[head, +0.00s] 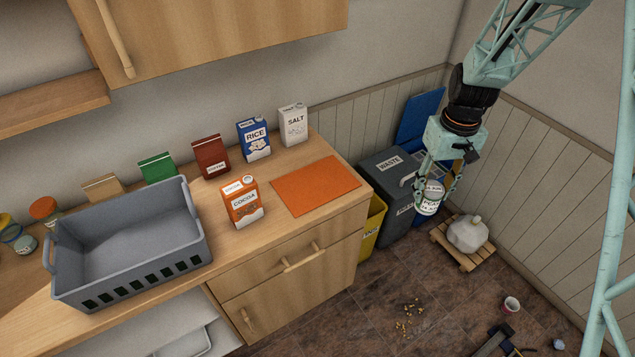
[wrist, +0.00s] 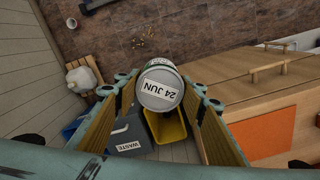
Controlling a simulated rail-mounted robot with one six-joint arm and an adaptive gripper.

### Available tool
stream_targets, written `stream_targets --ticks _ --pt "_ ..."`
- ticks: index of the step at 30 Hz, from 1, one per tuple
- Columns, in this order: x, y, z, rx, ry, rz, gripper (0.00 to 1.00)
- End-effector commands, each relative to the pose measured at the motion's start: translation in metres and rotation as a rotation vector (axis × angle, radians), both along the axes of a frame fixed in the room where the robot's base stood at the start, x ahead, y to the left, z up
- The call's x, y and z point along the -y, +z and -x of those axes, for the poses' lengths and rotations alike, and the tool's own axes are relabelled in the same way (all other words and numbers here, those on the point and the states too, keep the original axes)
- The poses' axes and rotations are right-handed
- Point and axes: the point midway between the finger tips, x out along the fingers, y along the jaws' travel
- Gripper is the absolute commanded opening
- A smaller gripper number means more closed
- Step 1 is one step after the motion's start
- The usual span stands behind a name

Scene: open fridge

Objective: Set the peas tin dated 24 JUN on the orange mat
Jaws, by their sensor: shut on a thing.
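My gripper (head: 437,185) is shut on a tin (head: 429,199) with a white and green label, held in the air to the right of the counter. In the wrist view the tin (wrist: 160,88) sits between both fingers, and its pale lid reads 24 JUN. The label's wording is only partly legible in the head view. The orange mat (head: 316,185) lies flat and bare on the right end of the counter. It also shows at the lower right of the wrist view (wrist: 269,126). The tin is apart from the mat.
A cocoa box (head: 242,203) stands just left of the mat; rice (head: 254,140) and salt (head: 293,126) boxes stand behind it. A grey crate (head: 130,275) fills the counter's left. Below the tin are a grey waste bin (head: 385,170) and a yellow bin (head: 372,228).

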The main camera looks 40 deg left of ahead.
Motion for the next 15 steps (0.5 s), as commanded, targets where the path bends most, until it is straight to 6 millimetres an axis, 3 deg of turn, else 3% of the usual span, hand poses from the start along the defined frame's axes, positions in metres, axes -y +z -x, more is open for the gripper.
stream_targets --ticks 3,15 --pt "-0.031 0.002 0.014 0.001 0.066 -0.001 0.21" --pt "-0.121 0.004 0.067 0.001 0.280 -0.001 0.21"
